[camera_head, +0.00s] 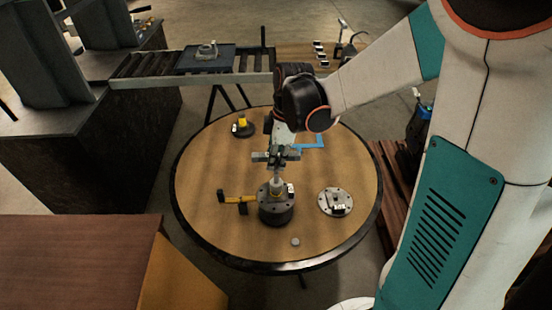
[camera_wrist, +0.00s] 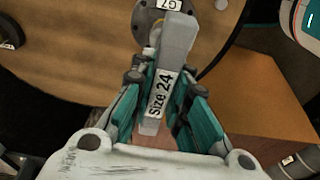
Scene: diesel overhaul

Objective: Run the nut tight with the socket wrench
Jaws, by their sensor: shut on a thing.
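My gripper (camera_head: 276,157) is above the middle of the round table and shut on a grey socket wrench (camera_head: 276,183). In the wrist view my gripper (camera_wrist: 162,82) has its fingers on both sides of the wrench (camera_wrist: 175,40), which is marked "Size 24". The wrench points down to the top of a dark round fixture (camera_head: 276,212) with a white label. The fixture also shows in the wrist view (camera_wrist: 148,18), partly covered by the wrench. I cannot make out the nut, and I cannot tell whether the wrench sits on it.
A yellow and black piece (camera_head: 238,198) lies left of the fixture. A metal flange (camera_head: 336,202) lies to the right, and a small grey disc (camera_head: 295,241) in front. A dark disc with a yellow part (camera_head: 242,126) stands at the back left. The table's (camera_head: 205,215) front left is bare.

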